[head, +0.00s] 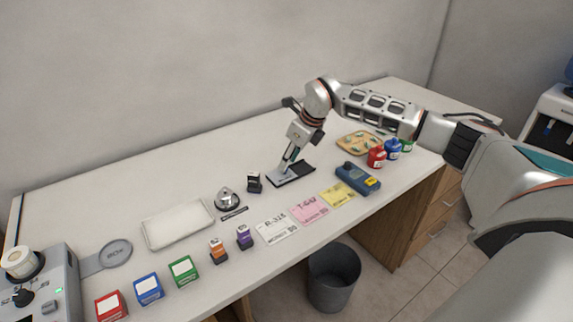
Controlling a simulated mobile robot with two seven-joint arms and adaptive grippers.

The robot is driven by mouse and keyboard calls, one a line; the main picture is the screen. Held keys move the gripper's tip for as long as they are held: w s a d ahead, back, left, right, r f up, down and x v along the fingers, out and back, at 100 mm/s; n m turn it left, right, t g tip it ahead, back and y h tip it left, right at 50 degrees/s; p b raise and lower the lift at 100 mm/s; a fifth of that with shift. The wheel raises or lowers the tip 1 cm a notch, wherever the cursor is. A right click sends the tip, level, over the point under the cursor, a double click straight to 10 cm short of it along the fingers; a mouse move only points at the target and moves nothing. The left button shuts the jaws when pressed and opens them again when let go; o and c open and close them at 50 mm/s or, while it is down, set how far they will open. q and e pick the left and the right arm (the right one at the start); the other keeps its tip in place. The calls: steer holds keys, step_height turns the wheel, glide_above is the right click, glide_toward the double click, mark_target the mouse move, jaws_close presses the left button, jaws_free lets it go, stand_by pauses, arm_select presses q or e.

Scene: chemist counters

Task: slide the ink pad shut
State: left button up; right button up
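The ink pad (306,168) lies flat on the counter near its middle, with a black part on the right and a grey part on the left. It looks open, with the dark surface showing. My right gripper (285,171) points down at the pad's left part, its fingers close together in one narrow shape. Its tips are at or just above the pad; contact is too small to tell. The fingers cover a little of the pad. My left gripper is not in view.
A blue device (357,179) lies close to the right of the pad. A black stamp (254,182) and a silver bell-like item (228,199) stand to the left. Pink (308,208) and yellow (338,194) cards lie in front.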

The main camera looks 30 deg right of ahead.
steer(key=v, duration=0.9)
steer(key=shift+r, duration=0.25)
steer(key=shift+s+f, duration=0.1)
steer(key=shift+s, duration=0.05)
